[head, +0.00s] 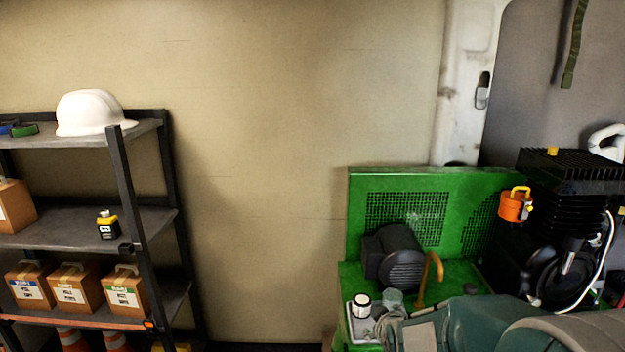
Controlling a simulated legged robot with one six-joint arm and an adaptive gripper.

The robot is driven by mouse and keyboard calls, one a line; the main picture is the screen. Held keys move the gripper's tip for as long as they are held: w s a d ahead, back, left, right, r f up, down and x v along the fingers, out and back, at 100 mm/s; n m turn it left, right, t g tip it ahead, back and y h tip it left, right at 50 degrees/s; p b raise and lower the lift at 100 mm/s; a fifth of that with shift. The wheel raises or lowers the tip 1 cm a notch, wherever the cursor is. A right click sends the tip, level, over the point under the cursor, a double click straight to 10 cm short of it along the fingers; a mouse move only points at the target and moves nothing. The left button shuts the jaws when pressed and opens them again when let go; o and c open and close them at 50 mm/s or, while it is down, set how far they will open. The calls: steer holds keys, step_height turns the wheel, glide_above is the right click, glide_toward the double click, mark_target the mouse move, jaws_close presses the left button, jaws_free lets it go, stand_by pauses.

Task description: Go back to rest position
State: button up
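My gripper does not show in the head view, so I cannot see whether it is open or shut or holds anything. No duct brush can be made out. A green machine (365,215) with perforated panels stands at the right, with a dark motor (396,257) and a black finned compressor block (565,215) on it. A rounded teal and grey shape (470,325) fills the bottom right corner and hides the machine's lower front; I cannot tell what it is.
A dark metal shelf (65,232) stands at the left, with a white hard hat (90,112), labelled boxes (75,290) and a small yellow and black item (108,225). Orange cones (117,341) sit below. An orange container (514,205) is by the compressor. Bare wall (265,170) separates shelf and machine.

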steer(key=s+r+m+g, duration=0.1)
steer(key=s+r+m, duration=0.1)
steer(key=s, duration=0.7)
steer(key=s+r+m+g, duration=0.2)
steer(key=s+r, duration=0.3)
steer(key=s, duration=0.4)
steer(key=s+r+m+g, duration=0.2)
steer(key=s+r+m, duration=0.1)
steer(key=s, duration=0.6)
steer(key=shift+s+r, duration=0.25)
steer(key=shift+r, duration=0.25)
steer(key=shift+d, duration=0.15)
